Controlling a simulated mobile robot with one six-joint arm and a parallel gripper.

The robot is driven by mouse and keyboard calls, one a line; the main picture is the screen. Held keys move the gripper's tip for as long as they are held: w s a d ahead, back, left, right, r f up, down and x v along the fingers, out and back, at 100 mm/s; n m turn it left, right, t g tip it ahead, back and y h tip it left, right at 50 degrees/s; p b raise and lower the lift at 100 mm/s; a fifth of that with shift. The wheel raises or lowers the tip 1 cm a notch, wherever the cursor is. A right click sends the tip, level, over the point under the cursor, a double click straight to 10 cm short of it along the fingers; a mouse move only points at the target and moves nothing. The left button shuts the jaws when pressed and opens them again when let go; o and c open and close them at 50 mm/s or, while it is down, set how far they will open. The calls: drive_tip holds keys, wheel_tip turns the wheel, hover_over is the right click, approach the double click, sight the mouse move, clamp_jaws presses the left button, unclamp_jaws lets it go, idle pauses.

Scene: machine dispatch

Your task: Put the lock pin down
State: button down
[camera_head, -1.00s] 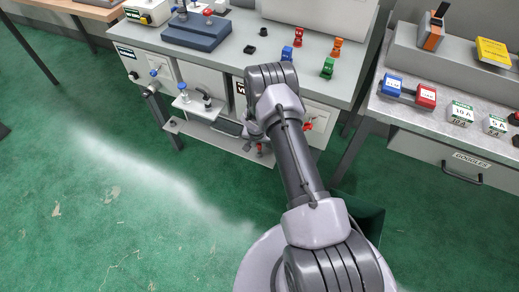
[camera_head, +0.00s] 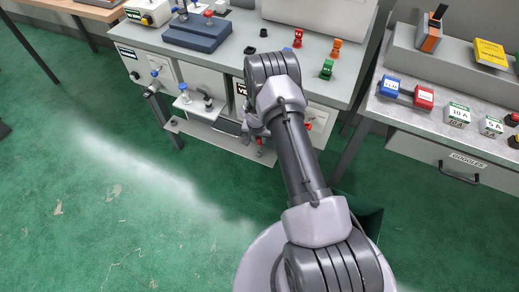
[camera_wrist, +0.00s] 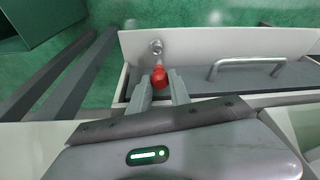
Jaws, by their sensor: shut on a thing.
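The lock pin shows as a red knob (camera_wrist: 159,77) between the fingertips of my gripper (camera_wrist: 160,90) in the wrist view. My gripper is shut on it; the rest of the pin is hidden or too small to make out. Just beyond the knob, a round metal fitting (camera_wrist: 156,47) sits on a pale grey panel. I cannot tell whether the pin touches anything there. In the head view my own arm covers most of the area around the gripper, in front of the bench.
A metal handle (camera_wrist: 247,67) lies right of the gripper in the wrist view. A dark green bin (camera_wrist: 35,20) is at upper left. In the head view, a shelf (camera_head: 215,136) juts from the bench front, and green (camera_head: 327,69) and orange (camera_head: 336,47) pieces stand on top.

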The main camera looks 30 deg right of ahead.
drive_tip(key=shift+r+p, duration=0.4)
drive_tip(key=shift+r, duration=0.7)
